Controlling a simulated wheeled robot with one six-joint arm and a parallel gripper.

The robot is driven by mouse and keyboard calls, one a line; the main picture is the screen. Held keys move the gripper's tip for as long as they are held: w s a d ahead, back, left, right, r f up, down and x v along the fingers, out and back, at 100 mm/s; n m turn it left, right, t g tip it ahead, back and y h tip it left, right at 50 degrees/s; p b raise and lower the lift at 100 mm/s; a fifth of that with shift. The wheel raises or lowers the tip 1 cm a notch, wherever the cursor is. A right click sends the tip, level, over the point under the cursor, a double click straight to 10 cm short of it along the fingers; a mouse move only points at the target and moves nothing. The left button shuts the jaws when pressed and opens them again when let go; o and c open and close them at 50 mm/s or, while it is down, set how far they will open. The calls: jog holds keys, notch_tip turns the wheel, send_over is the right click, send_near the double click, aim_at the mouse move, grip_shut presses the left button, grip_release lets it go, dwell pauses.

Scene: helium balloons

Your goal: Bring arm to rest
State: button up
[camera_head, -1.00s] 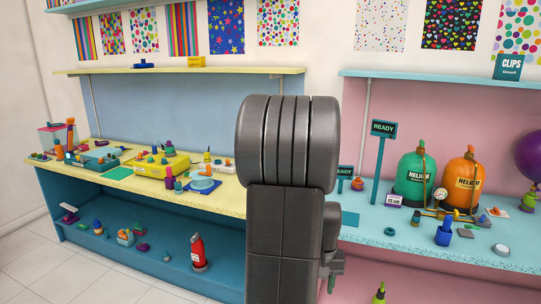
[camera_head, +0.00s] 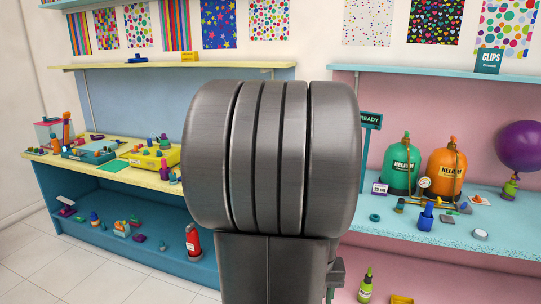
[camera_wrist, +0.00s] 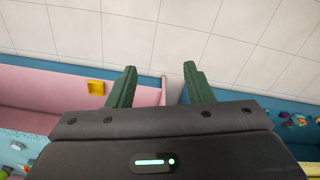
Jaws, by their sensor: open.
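My gripper (camera_wrist: 161,88) shows in the wrist view with its two green fingers spread apart and nothing between them. It points down toward the tiled floor and the front edges of the counters.
The yellow-topped counter (camera_head: 120,178) stands left, with a red extinguisher (camera_head: 194,242) on its lower shelf. The light-blue counter (camera_head: 510,225) stands right, with green (camera_head: 400,168) and orange (camera_head: 446,172) helium tanks and a purple balloon (camera_head: 521,147). White floor (camera_wrist: 150,40) is free.

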jog(key=s+a, duration=0.1)
jog(key=s, duration=1.1)
jog(key=shift+s+a+t, duration=0.25)
jog(key=shift+a+t, duration=0.15)
jog(key=shift+r, duration=0.1)
